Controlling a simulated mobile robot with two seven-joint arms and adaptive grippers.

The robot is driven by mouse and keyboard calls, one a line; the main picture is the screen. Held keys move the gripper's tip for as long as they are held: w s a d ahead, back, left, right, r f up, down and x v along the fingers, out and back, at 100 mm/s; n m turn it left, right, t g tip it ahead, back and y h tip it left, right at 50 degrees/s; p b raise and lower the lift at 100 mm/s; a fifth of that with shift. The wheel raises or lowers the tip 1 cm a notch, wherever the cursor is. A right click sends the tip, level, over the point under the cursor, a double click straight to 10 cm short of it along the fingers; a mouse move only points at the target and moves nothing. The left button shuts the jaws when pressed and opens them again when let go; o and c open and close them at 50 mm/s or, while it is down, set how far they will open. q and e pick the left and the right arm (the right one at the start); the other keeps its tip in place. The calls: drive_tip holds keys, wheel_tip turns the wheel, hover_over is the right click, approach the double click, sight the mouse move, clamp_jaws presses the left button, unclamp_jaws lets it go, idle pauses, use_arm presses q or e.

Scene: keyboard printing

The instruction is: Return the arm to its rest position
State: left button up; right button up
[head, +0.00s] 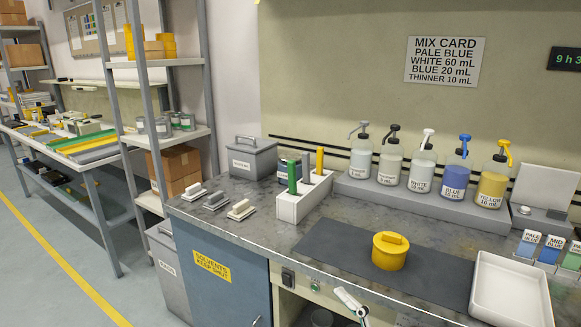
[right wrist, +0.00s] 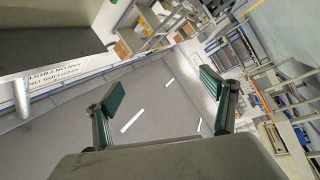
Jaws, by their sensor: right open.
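My right gripper (right wrist: 162,90) shows in the right wrist view with its two green-padded fingers spread wide. My left gripper cannot be made out in either view.
The workbench (head: 235,212) holds a yellow lidded pot (head: 390,251) on a dark mat (head: 325,246), a white tray (head: 512,290), a white holder (head: 290,208) and several pump bottles (head: 456,177). A dark overhanging surface (right wrist: 50,30) is at upper left in the wrist view.

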drive_tip(key=s+d+f+m+h, duration=0.1)
drive_tip(key=d+f+m+h, duration=0.15)
drive_tip(key=f, duration=0.35)
drive_tip(key=s+d+f+m+g+h, duration=0.1)
drive_tip(key=d+f+m+h, duration=0.15)
drive_tip(key=f+m, duration=0.2)
drive_tip(key=s+d+f+m+h, duration=0.2)
drive_tip(key=d+f+m, duration=0.1)
drive_tip(key=f, duration=0.4)
drive_tip(key=s+d+f+m+g+h, duration=0.2)
drive_tip(key=s+d+f, duration=0.1)
drive_tip(key=s+f, duration=0.2)
drive_tip(key=s+d+f+m+g+h, duration=0.1)
drive_tip(key=s+d+f+m+g, duration=0.2)
drive_tip(key=s+f, duration=0.3)
wheel_tip(320, 180, down, 3)
drive_tip(key=shift+s+f+h, duration=0.1)
drive_tip(key=shift+s+h, duration=0.2)
drive_tip(key=shift+h, duration=0.1)
